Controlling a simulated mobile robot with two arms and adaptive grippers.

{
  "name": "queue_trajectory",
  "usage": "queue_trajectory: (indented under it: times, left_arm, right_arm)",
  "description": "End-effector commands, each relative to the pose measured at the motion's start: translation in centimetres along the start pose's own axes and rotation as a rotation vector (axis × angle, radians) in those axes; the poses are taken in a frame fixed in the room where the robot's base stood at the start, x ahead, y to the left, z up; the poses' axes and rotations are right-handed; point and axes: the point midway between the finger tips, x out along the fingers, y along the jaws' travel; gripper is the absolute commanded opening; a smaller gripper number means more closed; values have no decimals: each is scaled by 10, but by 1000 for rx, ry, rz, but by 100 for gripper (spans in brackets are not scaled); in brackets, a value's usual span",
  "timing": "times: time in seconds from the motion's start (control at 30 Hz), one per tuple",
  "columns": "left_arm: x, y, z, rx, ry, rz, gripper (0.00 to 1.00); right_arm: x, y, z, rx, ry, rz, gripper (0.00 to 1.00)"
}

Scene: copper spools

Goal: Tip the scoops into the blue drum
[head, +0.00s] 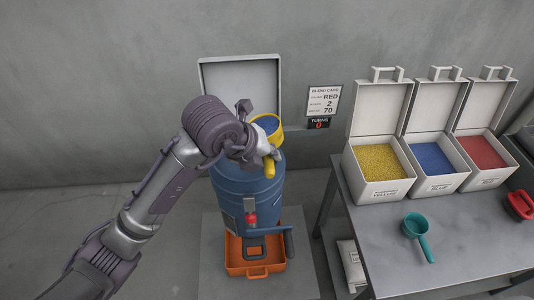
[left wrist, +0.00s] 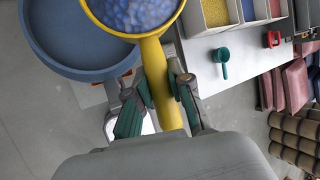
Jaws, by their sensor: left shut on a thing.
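My left gripper (head: 266,158) is shut on the handle of a yellow scoop (head: 269,167), which also shows in the left wrist view (left wrist: 156,60). The scoop's bowl holds blue pellets and looks about level, above the right side of the blue drum (head: 232,187). In the left wrist view the open drum (left wrist: 75,72) lies left of and below the bowl; its inside looks plain blue. A teal scoop (head: 411,226) and a red scoop (head: 521,204) lie on the table. My right gripper is not in view.
Open bins of yellow (head: 378,162), blue (head: 431,157) and red (head: 480,152) pellets stand on the grey table (head: 450,270). A blend card (head: 324,101) hangs on the wall. An orange tray (head: 256,269) sits at the drum's foot. A raised grey lid or panel (head: 240,80) stands behind the drum.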

Motion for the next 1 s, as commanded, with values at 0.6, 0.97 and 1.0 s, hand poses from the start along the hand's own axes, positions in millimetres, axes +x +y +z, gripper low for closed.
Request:
queue_trajectory:
  times: [0.6, 0.97, 1.0]
  left_arm:
    - [-4, 6, 2, -270, -2, -655, 0]
    - [0, 13, 0, -322, -1, -779, 0]
    - [0, 14, 0, -328, -1, -792, 0]
  right_arm:
    - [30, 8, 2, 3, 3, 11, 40]
    - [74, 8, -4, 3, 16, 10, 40]
    - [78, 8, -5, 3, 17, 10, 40]
